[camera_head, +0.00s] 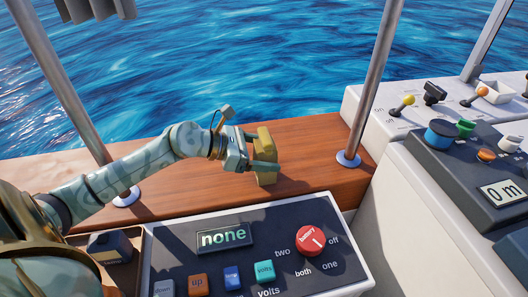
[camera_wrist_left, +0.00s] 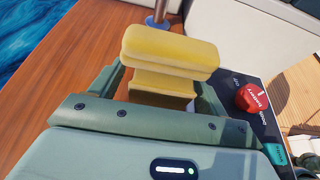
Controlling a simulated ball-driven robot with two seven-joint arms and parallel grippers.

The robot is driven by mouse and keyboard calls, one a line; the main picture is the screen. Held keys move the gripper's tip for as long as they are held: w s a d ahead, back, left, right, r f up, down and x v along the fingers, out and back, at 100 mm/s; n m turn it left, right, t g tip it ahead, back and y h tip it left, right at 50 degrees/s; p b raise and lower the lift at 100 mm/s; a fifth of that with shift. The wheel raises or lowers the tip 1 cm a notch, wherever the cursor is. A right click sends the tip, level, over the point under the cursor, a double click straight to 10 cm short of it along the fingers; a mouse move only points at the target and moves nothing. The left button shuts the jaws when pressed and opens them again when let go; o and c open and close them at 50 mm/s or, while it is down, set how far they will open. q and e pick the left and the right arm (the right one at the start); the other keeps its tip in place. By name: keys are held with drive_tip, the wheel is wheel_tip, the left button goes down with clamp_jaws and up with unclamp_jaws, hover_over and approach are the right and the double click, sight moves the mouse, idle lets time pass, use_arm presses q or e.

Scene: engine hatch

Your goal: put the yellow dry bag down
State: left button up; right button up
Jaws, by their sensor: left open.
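The yellow dry bag (camera_head: 265,154) stands on the brown wooden ledge (camera_head: 205,190) beside the water. It also shows in the left wrist view (camera_wrist_left: 170,52), in front of my gripper. My left gripper (camera_head: 262,152) reaches in from the left with its fingers around the bag. The jaws are open, and the bag sits between the fingers; I cannot tell whether either finger touches it. The bag's underside is partly hidden by the gripper in the wrist view. My right gripper is not in view.
Metal posts (camera_head: 371,85) rise from the ledge on both sides. A dark control panel (camera_head: 200,262) with several buttons and a red battery knob (camera_head: 313,240) lies in front. A white console (camera_head: 400,105) with levers stands at the right. The ledge is clear right of the bag.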

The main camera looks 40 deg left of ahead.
use_arm(q)
drive_tip(key=shift+s+r, duration=0.1)
drive_tip(key=shift+r, duration=0.1)
drive_tip(key=p+v, duration=0.3)
drive_tip(key=v, duration=0.4)
drive_tip(key=shift+r, duration=0.1)
drive_tip(key=shift+s+a+p, duration=0.1)
drive_tip(key=shift+p, duration=0.2)
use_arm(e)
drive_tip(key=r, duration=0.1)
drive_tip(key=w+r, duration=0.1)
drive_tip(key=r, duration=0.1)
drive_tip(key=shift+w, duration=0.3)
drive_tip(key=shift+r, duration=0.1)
